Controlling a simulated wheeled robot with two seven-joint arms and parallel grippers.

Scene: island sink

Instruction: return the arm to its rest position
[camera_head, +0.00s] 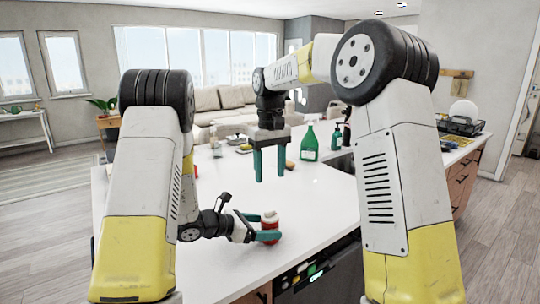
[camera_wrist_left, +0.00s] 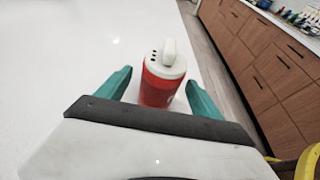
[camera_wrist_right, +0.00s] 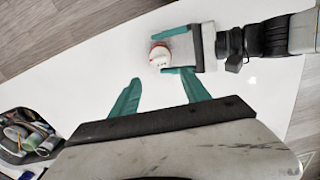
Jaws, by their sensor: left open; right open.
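My left gripper (camera_head: 256,226) is low over the white counter, its teal fingers apart on either side of a red bottle with a white lid (camera_head: 270,228). In the left wrist view the bottle (camera_wrist_left: 163,76) stands upright between the open fingers (camera_wrist_left: 160,95), with a gap visible on both sides. My right gripper (camera_head: 269,163) hangs higher over the counter, fingers pointing down, open and empty. The right wrist view looks down on the bottle (camera_wrist_right: 160,56) and my left gripper, with the right fingers (camera_wrist_right: 160,95) apart in front.
The white counter (camera_head: 318,206) is mostly clear around the bottle. A green spray bottle (camera_head: 310,143) and a smaller green bottle (camera_head: 336,138) stand farther back near the sink. A dark container of several items (camera_wrist_right: 25,137) shows at the left in the right wrist view.

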